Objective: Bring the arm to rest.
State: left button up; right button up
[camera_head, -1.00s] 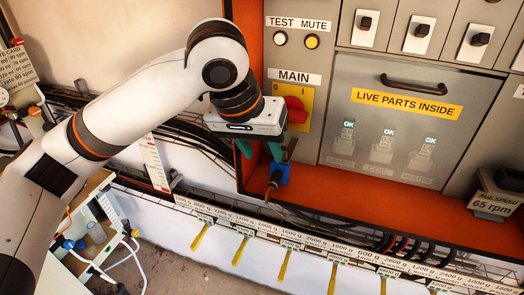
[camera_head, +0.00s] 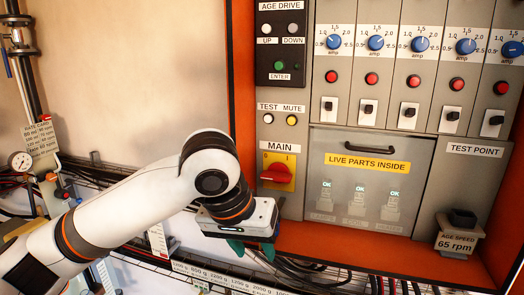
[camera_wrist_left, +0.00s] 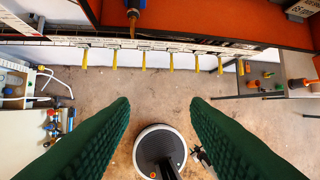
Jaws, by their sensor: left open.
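My left arm (camera_head: 120,215) comes in from the left in the head view. Its gripper (camera_head: 252,252) hangs below the red main switch (camera_head: 275,173), in front of the orange cabinet's lower left corner. In the left wrist view the two green fingers (camera_wrist_left: 158,105) are wide apart with nothing held between them. The floor and a round dark object with a white rim (camera_wrist_left: 160,150) show beyond them. My right gripper is in neither view.
A blue-handled tool with a copper-coloured tip (camera_wrist_left: 134,14) is at the top of the wrist view, apart from the fingers. Several yellow strips (camera_wrist_left: 171,62) hang from a labelled rail.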

pick_arm(q)
jog(key=s+f+m+h, duration=0.1)
jog(key=s+f+h, duration=0.15)
jog(key=f, duration=0.75)
jog(key=s+f+h, duration=0.1)
jog(key=s+f, duration=0.2)
jog(key=f, duration=0.7)
jog(key=s+a+f+n+y, duration=0.1)
jog(key=s+a+f+y, duration=0.2)
jog(key=s+a+f, duration=0.55)
jog(key=s+a+f+n+y, duration=0.1)
jog(key=s+a+f+y, duration=0.2)
jog(key=s+a+f, duration=0.5)
notch_tip(320, 180, down, 28)
jog(key=s+a+g+b, duration=0.1)
jog(key=s+a+b, duration=0.2)
jog(key=s+a+f+g+b, duration=0.1)
jog(key=s+a+f+b, duration=0.1)
jog(key=s+f, duration=1.3)
notch_tip(320, 180, down, 2)
jog(key=shift+s+a+f, duration=0.1)
jog(key=shift+s+a, duration=0.1)
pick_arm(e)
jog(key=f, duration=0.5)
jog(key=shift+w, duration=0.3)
